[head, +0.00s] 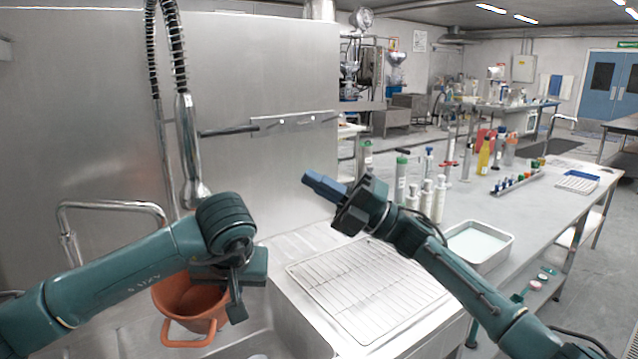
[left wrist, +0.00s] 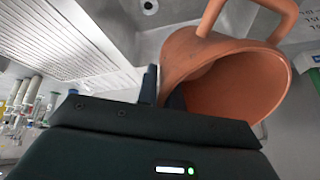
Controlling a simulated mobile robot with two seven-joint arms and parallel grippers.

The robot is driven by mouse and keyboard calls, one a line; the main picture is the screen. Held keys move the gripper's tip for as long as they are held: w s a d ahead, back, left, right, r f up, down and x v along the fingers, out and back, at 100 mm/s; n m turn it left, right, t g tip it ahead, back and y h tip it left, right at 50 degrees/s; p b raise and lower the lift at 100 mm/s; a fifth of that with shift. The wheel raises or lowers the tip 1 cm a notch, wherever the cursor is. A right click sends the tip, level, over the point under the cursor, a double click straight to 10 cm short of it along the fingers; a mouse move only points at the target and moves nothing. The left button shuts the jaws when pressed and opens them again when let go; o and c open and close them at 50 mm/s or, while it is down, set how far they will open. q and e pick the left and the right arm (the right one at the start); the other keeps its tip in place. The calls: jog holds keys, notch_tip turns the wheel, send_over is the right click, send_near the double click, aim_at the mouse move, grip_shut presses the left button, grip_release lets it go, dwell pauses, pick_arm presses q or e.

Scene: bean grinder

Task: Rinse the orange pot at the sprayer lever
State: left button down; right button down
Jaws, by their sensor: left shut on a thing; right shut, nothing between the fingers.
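The orange pot (head: 205,303) is in the sink below my left gripper (head: 238,296), its handle loop toward the front. In the left wrist view the pot (left wrist: 232,78) is tilted, with its opening facing right. My left gripper (left wrist: 162,92) is shut on the pot's wall near the rim. The metal sprayer (head: 190,150) hangs on its coiled hose above and left of the pot, its head pointing down. A dark bar (head: 228,131) sticks out to the right beside it. My right gripper (head: 325,187) is shut and empty, raised above the drainboard.
A wire rack (head: 365,288) lies on the drainboard right of the sink. A metal tray (head: 480,246) and several bottles stand on the bench behind my right arm. A curved faucet pipe (head: 110,205) rises left of the sprayer. A steel wall closes the back.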

pick_arm(q)
jog(key=shift+r, duration=0.1)
jog(key=s+d+b, duration=0.1)
jog(key=s, duration=0.7)
jog(key=shift+d, duration=0.2)
dwell(0.3)
dwell(1.2)
jog(key=s+r+p, duration=0.1)
jog(key=s+r, duration=0.3)
jog(key=shift+s+d+p, duration=0.35)
jog(key=shift+s+d, duration=0.05)
jog(key=shift+d, duration=0.05)
dwell(1.1)
